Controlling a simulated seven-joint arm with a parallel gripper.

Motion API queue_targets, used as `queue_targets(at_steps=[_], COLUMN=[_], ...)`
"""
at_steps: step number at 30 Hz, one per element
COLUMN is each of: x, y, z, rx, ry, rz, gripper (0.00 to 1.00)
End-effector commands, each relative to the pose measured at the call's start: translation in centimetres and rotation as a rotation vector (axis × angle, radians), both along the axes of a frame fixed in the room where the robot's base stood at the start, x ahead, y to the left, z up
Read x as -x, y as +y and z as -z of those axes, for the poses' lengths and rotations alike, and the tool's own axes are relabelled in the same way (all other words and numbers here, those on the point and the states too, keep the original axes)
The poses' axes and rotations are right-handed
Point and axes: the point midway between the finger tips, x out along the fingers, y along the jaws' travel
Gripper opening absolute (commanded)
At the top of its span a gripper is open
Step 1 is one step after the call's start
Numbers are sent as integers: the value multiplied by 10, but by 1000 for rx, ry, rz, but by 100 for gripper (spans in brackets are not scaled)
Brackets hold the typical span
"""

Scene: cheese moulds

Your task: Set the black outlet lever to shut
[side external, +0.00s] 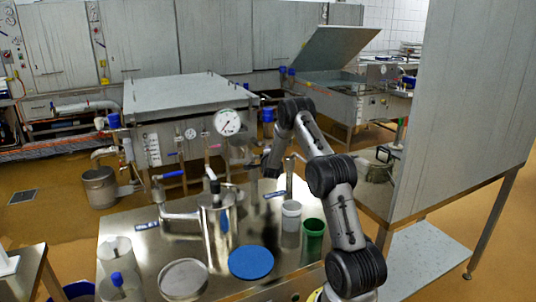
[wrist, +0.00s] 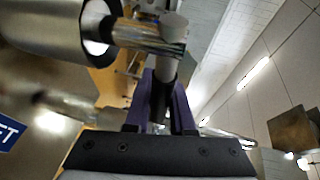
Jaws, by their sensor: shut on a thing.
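My gripper (wrist: 161,85) is shut on the black outlet lever (wrist: 160,102), which stands between its two purple fingers in the wrist view. The lever joins a shiny steel pipe fitting (wrist: 150,38) with a pale round end, just beyond the fingertips. In the side view my gripper (side external: 256,162) is small and dark, above the back of the steel table near the OUTLET label (side external: 275,194). The lever is too small and hidden there to make out, and I cannot tell its setting.
A steel vessel (side external: 221,235) with a black top knob stands left of my gripper. A gauge (side external: 227,122) is behind.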

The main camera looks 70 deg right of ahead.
Motion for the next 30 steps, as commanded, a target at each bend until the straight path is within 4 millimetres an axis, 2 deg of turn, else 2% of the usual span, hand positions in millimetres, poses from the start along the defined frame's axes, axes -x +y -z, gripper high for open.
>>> queue_targets(at_steps=[14,20,30], x=[3,11,27], y=[3,9,25], z=[0,0,0], rx=[-1,-1,0], ry=[0,0,0], rz=[58,180,485], gripper=[0,0,0])
